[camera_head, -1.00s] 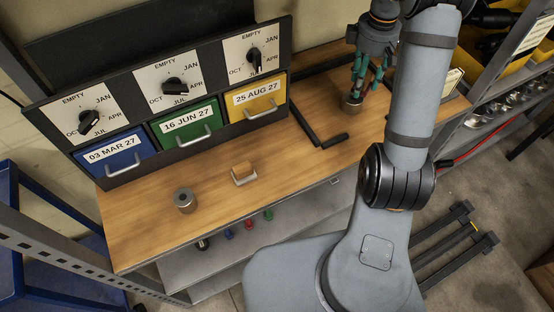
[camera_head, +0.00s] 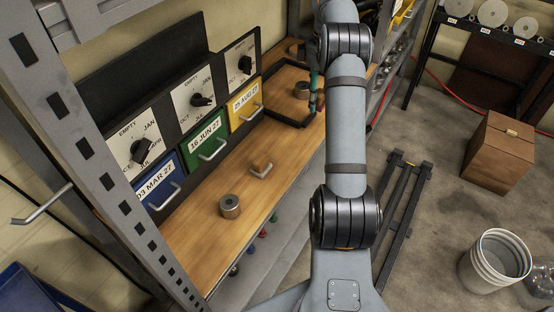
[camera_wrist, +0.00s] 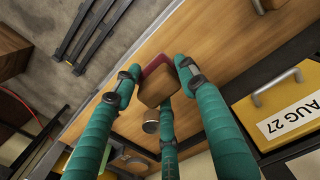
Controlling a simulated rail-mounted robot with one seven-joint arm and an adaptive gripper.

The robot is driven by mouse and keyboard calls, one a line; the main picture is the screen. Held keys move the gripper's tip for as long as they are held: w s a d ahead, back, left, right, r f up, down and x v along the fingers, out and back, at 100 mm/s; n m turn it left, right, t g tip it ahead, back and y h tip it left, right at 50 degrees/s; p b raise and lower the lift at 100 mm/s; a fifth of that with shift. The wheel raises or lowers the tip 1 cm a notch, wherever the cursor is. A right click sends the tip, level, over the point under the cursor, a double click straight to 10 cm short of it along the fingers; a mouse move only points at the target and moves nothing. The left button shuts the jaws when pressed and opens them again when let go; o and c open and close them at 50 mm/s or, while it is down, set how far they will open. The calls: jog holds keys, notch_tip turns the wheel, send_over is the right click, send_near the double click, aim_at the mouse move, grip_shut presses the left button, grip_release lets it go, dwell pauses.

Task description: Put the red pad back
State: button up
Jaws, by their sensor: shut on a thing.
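In the wrist view, the red pad (camera_wrist: 156,64) shows as a dark red edge on a brown wooden block (camera_wrist: 158,88). My gripper (camera_wrist: 155,82) has its teal fingers closed around this piece, above the wooden bench top. In the head view my gripper (camera_head: 314,95) is at the far right part of the bench, mostly hidden by my arm.
A metal cylinder (camera_head: 301,91) stands inside a dark frame; another cylinder (camera_head: 230,206) stands nearer. A wooden block with a handle (camera_head: 261,168) lies between. Blue (camera_head: 160,184), green (camera_head: 207,146) and yellow (camera_head: 245,104) drawers line the back. Small coloured items sit below the bench.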

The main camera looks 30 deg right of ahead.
jog(key=shift+s+a+r, duration=0.15)
jog(key=shift+s+a, duration=0.05)
jog(key=shift+a, duration=0.1)
jog(key=shift+w+d+f, duration=0.1)
jog(key=shift+f, duration=0.1)
jog(key=b, duration=0.3)
send_over(282, 145)
notch_tip(282, 145, down, 7)
jog(key=shift+f, duration=2.05)
jog(key=shift+f+b, duration=0.1)
jog(key=shift+b, duration=0.2)
jog(key=o, duration=1.2)
jog(key=shift+o, duration=0.6)
notch_tip(282, 145, up, 12)
jog(key=p, duration=0.2)
jog(key=shift+p, duration=0.3)
